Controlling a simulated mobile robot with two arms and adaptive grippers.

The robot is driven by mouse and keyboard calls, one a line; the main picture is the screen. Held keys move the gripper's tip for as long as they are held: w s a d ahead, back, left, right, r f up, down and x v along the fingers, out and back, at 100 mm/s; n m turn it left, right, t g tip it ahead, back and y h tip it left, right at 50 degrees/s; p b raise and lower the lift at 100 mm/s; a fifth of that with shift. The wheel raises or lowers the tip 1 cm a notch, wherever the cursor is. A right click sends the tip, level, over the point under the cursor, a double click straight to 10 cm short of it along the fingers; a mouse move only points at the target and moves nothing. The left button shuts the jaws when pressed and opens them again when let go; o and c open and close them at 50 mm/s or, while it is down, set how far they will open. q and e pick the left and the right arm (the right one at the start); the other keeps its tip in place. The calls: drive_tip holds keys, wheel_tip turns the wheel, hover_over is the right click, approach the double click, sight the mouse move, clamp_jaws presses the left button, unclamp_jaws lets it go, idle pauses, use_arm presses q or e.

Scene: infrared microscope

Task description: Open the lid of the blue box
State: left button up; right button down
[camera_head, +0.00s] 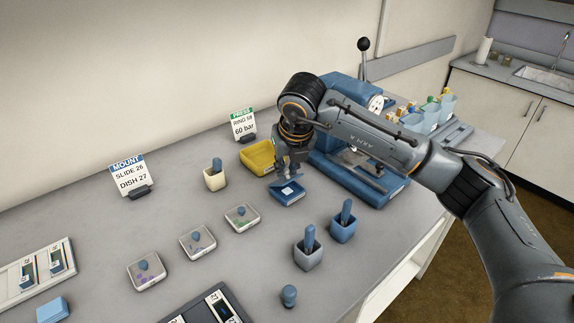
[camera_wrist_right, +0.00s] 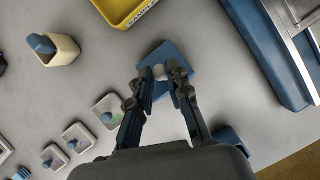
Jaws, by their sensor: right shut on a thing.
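The small blue box (camera_head: 289,197) sits on the grey table, in front of the yellow bin. My right gripper (camera_head: 287,172) reaches down over it from above. In the right wrist view, the blue box (camera_wrist_right: 166,54) shows beyond my right gripper (camera_wrist_right: 160,84), with a pale round knob (camera_wrist_right: 158,72) between the fingertips. The gripper is shut on this knob of the lid. The fingers hide part of the box, and I cannot tell whether the lid is apart from it. My left gripper is not in view.
A yellow bin (camera_head: 258,157) stands just behind the box, and a blue press (camera_head: 345,172) close to its right. Blue and grey holders (camera_head: 308,256) with handles stand in front. Several small knobbed dishes (camera_head: 242,217) lie to the left.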

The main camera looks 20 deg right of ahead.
sight(279, 180)
drive_tip(key=shift+r, duration=0.1)
drive_tip(key=shift+w+a+r+g+h+p, duration=0.3)
drive_tip(key=shift+w+r+g+p, duration=0.3)
drive_tip(key=shift+p, duration=0.6)
drive_tip(key=g+p, duration=0.1)
drive_tip(key=w+g+p, duration=0.1)
drive_tip(key=shift+w+a+g+h+p, duration=0.25)
drive_tip(key=shift+a+g+h+p, duration=0.05)
drive_tip(key=shift+h, duration=0.1)
drive_tip(key=shift+w+a+f+g+h+p, duration=0.2)
drive_tip(key=shift+w+g+h+p, duration=0.35)
drive_tip(key=shift+g, duration=0.25)
drive_tip(key=shift+w+a+g, duration=0.1)
drive_tip(key=shift+w+g, duration=0.3)
drive_tip(key=shift+g, duration=0.1)
drive_tip(key=c, duration=1.5)
unclamp_jaws()
drive_tip(key=shift+c, duration=0.2)
